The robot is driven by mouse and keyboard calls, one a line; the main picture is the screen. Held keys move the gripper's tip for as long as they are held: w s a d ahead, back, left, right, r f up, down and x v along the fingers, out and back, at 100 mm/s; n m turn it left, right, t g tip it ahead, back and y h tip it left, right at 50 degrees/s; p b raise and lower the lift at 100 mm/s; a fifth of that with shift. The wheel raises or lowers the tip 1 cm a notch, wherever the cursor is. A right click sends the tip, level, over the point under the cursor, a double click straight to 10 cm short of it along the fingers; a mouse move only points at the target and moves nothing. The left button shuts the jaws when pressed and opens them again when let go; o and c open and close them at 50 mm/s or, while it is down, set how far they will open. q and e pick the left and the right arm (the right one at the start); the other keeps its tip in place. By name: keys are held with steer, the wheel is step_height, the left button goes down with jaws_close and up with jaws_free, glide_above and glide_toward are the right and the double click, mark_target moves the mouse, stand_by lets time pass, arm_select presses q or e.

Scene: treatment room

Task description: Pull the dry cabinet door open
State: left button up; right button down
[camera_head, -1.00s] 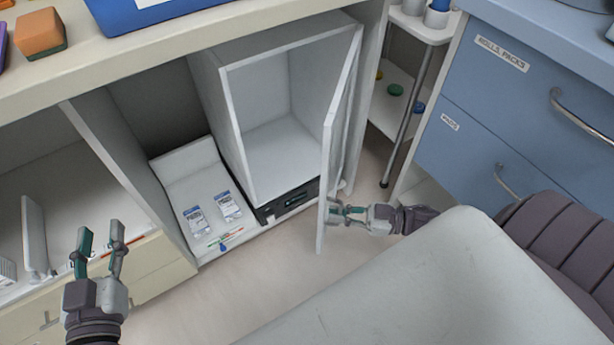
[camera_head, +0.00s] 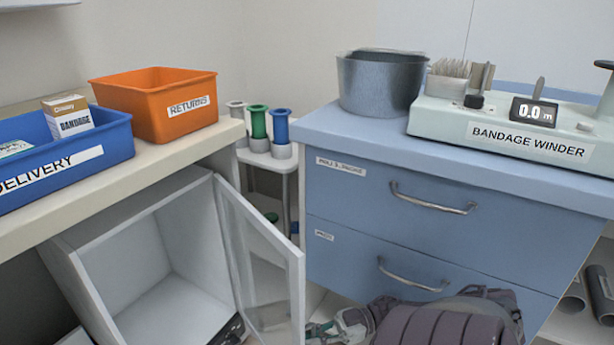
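The dry cabinet (camera_head: 95,268) is a white box under the counter at the lower left, and its inside shows empty. Its door (camera_head: 262,260), a clear pane in a pale frame, stands swung open on the cabinet's right side. My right gripper (camera_head: 318,330) is at the bottom edge of the picture, just right of the door's lower outer edge. Its fingertips are partly cut off, so I cannot tell whether they hold the door.
Blue drawers (camera_head: 430,225) with metal handles stand right of the door. An orange returns box (camera_head: 155,105) and a blue delivery tray (camera_head: 60,160) sit on the counter. A small rack with spools (camera_head: 280,130) fills the corner. A bandage winder (camera_head: 530,135) stands on the right.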

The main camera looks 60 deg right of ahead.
steer(key=shift+s+f, duration=0.1)
steer(key=c, duration=1.2)
jaws_free()
steer(key=shift+a, duration=0.1)
